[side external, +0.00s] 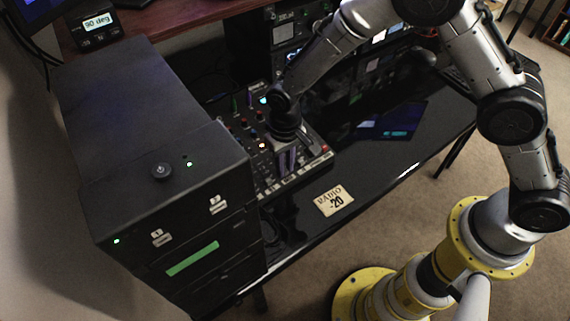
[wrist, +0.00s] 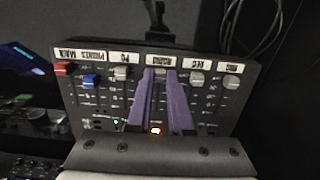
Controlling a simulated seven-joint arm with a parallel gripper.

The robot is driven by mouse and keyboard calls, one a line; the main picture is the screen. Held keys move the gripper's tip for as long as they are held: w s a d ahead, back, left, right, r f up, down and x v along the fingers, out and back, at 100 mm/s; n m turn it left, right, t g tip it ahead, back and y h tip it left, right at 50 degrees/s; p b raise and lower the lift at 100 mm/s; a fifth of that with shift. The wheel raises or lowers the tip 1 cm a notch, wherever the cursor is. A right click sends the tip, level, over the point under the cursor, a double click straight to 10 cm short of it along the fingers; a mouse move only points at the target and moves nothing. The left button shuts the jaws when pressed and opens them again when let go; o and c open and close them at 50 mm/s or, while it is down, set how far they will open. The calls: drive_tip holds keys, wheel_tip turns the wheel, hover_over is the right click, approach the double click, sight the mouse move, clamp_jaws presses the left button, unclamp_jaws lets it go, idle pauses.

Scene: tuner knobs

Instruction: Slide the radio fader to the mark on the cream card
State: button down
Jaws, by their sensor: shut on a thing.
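The cream card (side external: 334,200) lies on the black desk in front of the mixer and reads "RADIO -20". The mixer (side external: 262,178) has a row of faders with white name labels, upside down in the wrist view (wrist: 112,108). My gripper (side external: 288,165) points down over the mixer. In the wrist view its two purple fingers (wrist: 159,76) are shut on the radio fader's grey cap (wrist: 159,71), just below the middle label. The fingers partly hide the cap and its scale, so its exact reading cannot be told.
Beside the held fader stand a grey cap (wrist: 122,73) on the left and another grey cap (wrist: 197,78) on the right. Red (wrist: 63,68) and blue (wrist: 89,81) caps are further left. A large black cabinet (side external: 150,150) stands left of the mixer. A small display (side external: 97,22) reads "90 deg".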

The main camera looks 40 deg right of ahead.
drive_tip(key=shift+r, duration=0.1)
drive_tip(key=shift+w+r, duration=0.1)
drive_tip(key=shift+w, duration=0.75)
drive_tip(key=c, duration=0.8)
unclamp_jaws()
wheel_tip(320, 180, up, 14)
drive_tip(key=shift+f, duration=0.1)
